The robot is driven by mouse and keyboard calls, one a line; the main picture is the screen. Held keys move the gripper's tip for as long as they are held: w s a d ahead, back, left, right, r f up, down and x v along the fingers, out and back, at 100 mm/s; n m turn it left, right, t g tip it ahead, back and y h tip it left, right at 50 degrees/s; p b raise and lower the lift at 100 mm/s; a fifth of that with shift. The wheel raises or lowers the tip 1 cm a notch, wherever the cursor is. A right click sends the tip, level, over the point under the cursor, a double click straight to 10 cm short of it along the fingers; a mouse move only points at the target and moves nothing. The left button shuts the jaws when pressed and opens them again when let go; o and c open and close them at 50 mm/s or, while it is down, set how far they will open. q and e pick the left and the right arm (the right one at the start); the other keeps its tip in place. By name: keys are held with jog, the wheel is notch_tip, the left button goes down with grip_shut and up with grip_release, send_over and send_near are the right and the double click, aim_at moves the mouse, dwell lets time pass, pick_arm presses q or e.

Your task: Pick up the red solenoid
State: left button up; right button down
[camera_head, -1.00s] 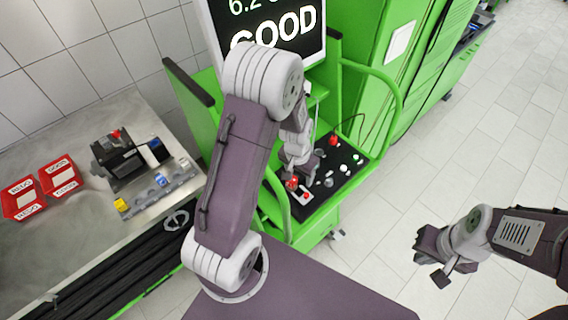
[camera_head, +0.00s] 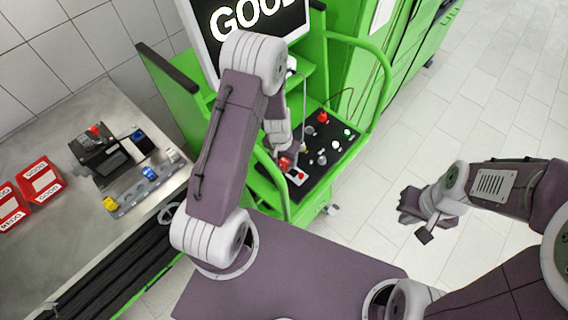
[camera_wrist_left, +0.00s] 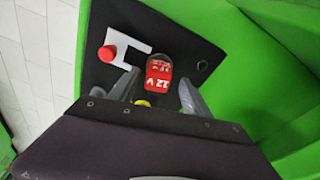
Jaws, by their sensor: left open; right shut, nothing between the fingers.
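The red solenoid (camera_wrist_left: 158,72), a red block marked 12 V, stands on the black panel in the left wrist view. In the head view it shows as a small red spot (camera_head: 285,162) at the end of my left arm. My left gripper (camera_wrist_left: 157,92) is open, with one grey finger on each side of the solenoid's near end; whether they touch it I cannot tell. A bit of yellow shows below the solenoid, partly hidden by the gripper. My right gripper (camera_head: 417,212) is shut and empty, over the floor at the right.
A red button (camera_wrist_left: 106,53) on a white plate is close beside the left finger. The black panel (camera_head: 335,158) also carries a red knob (camera_head: 323,118) and several small fittings. Green rails (camera_head: 385,75) frame the bench. A metal table (camera_head: 50,130) with red bins is at the left.

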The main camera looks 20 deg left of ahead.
pick_arm(q)
jog(key=shift+w+d+f, duration=0.1)
jog(key=shift+f, duration=0.6)
jog(key=shift+d+r, duration=0.1)
jog(key=shift+d, duration=0.1)
jog(key=shift+a, duration=0.1)
grip_shut()
pick_arm(e)
jog(key=shift+d+f, duration=0.2)
jog(key=shift+f, duration=0.15)
pick_arm(q)
jog(key=shift+r, duration=0.1)
